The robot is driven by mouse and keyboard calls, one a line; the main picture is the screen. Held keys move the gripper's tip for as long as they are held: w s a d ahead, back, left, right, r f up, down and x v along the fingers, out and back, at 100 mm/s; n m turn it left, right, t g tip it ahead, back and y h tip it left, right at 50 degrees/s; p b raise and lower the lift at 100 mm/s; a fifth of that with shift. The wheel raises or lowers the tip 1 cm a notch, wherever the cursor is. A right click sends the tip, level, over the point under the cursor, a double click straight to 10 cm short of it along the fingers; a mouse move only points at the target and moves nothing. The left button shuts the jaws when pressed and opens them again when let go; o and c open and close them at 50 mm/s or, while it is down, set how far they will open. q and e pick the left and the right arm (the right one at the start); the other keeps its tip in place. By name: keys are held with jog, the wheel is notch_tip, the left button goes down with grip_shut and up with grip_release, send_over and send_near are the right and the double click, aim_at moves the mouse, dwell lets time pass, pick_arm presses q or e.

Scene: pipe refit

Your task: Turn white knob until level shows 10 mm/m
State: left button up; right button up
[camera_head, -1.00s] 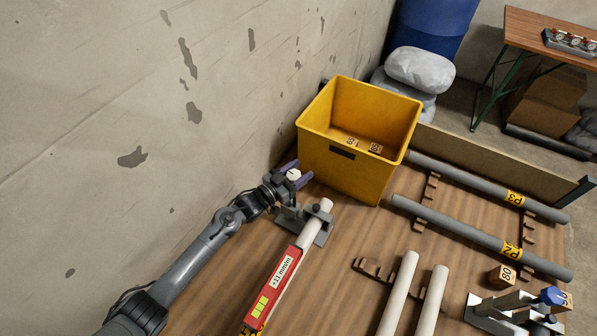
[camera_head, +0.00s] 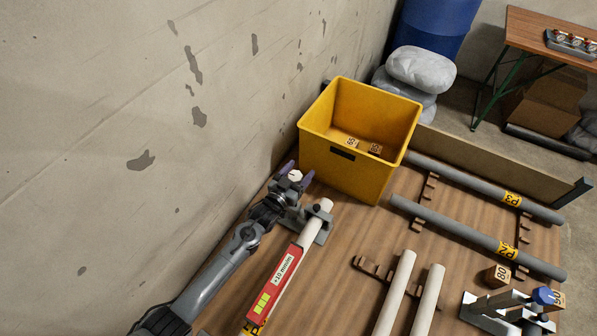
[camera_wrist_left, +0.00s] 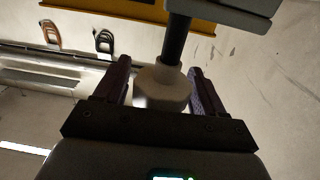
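The white knob (camera_head: 295,176) sits at the far end of the pipe stand, and it also shows in the left wrist view (camera_wrist_left: 162,88) on a dark shaft. My left gripper (camera_head: 294,174) has its purple fingers on either side of the knob. In the left wrist view (camera_wrist_left: 160,90) the fingers look spread, with a gap beside the knob at least on the left. The red level (camera_head: 273,285) lies along the white pipe (camera_head: 318,216), and its display reads +10 mm/m. My right gripper is not in view.
A yellow bin (camera_head: 345,170) holding wooden blocks stands just beyond the knob. The wall (camera_head: 100,120) is close on the left. Grey pipes (camera_head: 470,237) and white pipes (camera_head: 427,300) lie to the right. A metal fixture with a blue knob (camera_head: 543,295) stands at lower right.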

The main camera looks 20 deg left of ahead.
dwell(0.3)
pick_arm(q)
jog(key=p+v, duration=0.2)
jog(key=v, duration=0.8)
jog(key=shift+s+a, duration=0.1)
jog(key=shift+s, duration=0.3)
jog(key=s+r+g+y, duration=0.2)
jog(key=s+g, duration=0.5)
jog(key=s, duration=0.8)
jog(key=s+r+g+y, duration=0.15)
jog(key=s+g, duration=0.55)
jog(key=s, duration=0.7)
jog(key=r+p, duration=2)
jog(key=a+r+p, duration=0.1)
jog(key=r+p, duration=0.9)
jog(key=shift+s+r+p, duration=0.1)
jog(key=shift+r+p, duration=0.05)
jog(key=shift+p, duration=0.25)
